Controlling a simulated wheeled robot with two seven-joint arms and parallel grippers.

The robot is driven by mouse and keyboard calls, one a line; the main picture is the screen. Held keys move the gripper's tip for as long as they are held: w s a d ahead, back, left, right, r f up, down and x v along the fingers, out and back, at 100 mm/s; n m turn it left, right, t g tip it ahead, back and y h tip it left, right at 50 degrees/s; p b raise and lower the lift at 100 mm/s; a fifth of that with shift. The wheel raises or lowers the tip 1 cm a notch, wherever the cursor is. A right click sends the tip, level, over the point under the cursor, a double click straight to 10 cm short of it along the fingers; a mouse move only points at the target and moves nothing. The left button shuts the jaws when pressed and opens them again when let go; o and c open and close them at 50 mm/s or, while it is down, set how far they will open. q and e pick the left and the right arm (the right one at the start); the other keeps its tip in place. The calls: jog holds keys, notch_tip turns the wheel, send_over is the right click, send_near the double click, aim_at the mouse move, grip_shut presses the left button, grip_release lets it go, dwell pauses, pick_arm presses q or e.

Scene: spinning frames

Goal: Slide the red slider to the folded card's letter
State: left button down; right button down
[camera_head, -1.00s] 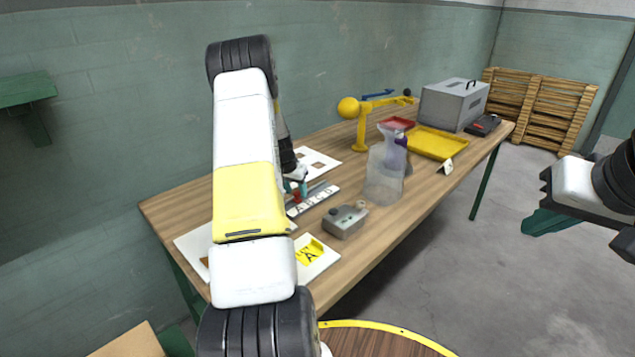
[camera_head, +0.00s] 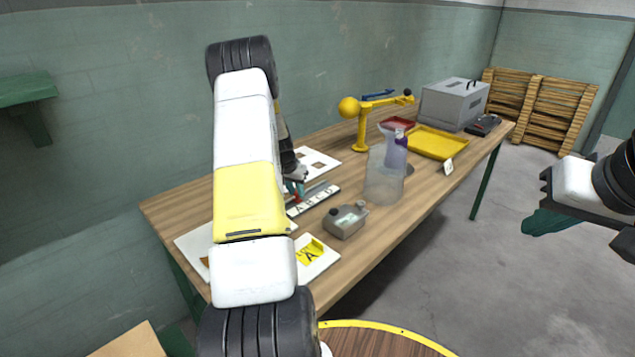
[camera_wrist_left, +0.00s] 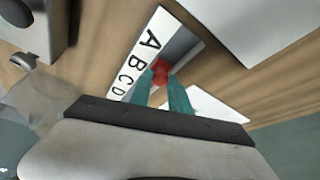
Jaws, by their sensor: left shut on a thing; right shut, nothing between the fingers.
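The red slider (camera_wrist_left: 161,72) sits in a grey rail beside a white strip lettered A to D (camera_wrist_left: 138,62). It stands roughly level with B in the left wrist view. My left gripper (camera_wrist_left: 162,80) has its teal fingers shut on the slider. In the head view the left gripper (camera_head: 297,187) is partly behind my arm, and the lettered strip (camera_head: 312,201) shows beside it. A small white folded card (camera_head: 448,167) stands near the table's right edge; its dark mark is too small to read. My right gripper (camera_head: 545,222) is shut and empty, off the table's right side.
A grey box with knobs (camera_head: 345,221) and a clear cylinder (camera_head: 383,180) stand right of the strip. A yellow tray (camera_head: 437,144) and grey case (camera_head: 455,104) are farther back.

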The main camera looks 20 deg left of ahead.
aim_at(298, 205)
dwell(0.9)
pick_arm(q)
jog(key=shift+w+d, duration=0.25)
jog(key=shift+w, duration=0.4)
jog(key=shift+w+d, duration=0.25)
jog(key=shift+w, duration=0.35)
jog(key=c, duration=1.2)
grip_release()
jog(key=shift+r, duration=0.1)
jog(key=v, duration=0.7)
jog(key=shift+s+r, duration=0.25)
jog(key=shift+r, duration=0.05)
